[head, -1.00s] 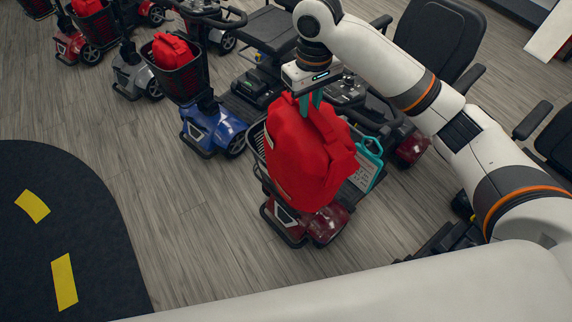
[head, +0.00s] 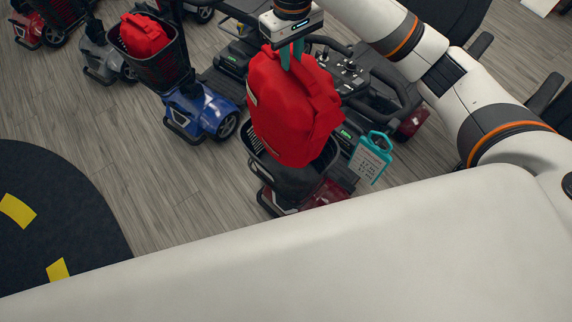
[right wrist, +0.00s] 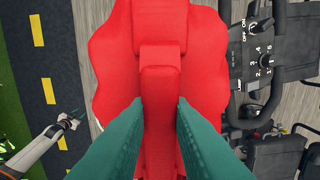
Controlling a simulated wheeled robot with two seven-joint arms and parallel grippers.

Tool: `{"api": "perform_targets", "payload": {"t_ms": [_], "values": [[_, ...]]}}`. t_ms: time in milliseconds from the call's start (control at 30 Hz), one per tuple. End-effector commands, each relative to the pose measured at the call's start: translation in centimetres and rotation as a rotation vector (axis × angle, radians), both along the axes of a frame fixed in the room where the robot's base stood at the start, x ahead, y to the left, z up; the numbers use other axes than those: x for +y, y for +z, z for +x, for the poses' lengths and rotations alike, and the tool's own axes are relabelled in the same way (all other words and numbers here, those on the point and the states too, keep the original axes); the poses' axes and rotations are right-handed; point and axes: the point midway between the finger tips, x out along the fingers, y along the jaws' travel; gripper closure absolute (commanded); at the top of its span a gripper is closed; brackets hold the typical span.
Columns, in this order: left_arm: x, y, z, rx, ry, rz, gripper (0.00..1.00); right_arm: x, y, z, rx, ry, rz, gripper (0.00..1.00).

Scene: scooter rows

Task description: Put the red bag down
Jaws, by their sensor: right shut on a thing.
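My right gripper (head: 291,55) is shut on the top of a red bag (head: 292,110), which hangs upright below it. In the right wrist view the bag (right wrist: 160,60) fills the middle, between the teal fingers (right wrist: 160,105). The bag's lower end is over the dark front basket (head: 325,180) of a red scooter (head: 335,195) and hides part of its rim. I cannot tell whether it touches the basket. My left gripper (right wrist: 75,117) shows small at the left of the right wrist view, its jaws too small to read.
A dark mat with yellow marks (head: 60,215) lies left, with clear floor between.

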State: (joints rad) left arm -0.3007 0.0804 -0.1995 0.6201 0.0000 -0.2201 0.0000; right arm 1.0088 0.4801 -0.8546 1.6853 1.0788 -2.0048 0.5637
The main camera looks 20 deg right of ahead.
Motion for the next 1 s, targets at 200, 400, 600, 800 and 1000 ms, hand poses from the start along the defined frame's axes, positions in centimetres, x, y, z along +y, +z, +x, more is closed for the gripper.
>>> {"api": "perform_targets", "payload": {"t_ms": [200, 400, 600, 800, 1000], "values": [[0.0, -1.6, 0.0, 0.000, 0.000, 0.000, 0.59, 0.0, -1.7, 0.0, 0.000, 0.000, 0.000, 1.00], [0.0, -3.4, -0.1, 0.002, -0.001, 0.000, 0.59, 0.0, -3.7, 0.0, 0.000, 0.000, 0.000, 1.00], [0.0, -5.3, -0.1, 0.002, -0.001, 0.000, 0.59, 0.0, -6.0, 0.0, 0.001, 0.000, 0.000, 1.00], [0.0, -5.8, -0.1, 0.001, -0.001, -0.001, 0.59, 0.0, -7.4, 0.0, 0.001, 0.000, 0.000, 1.00], [-0.1, -5.2, -0.1, 0.001, -0.001, -0.001, 0.59, -0.1, -11.5, -0.1, 0.007, -0.002, -0.001, 1.00]]}}
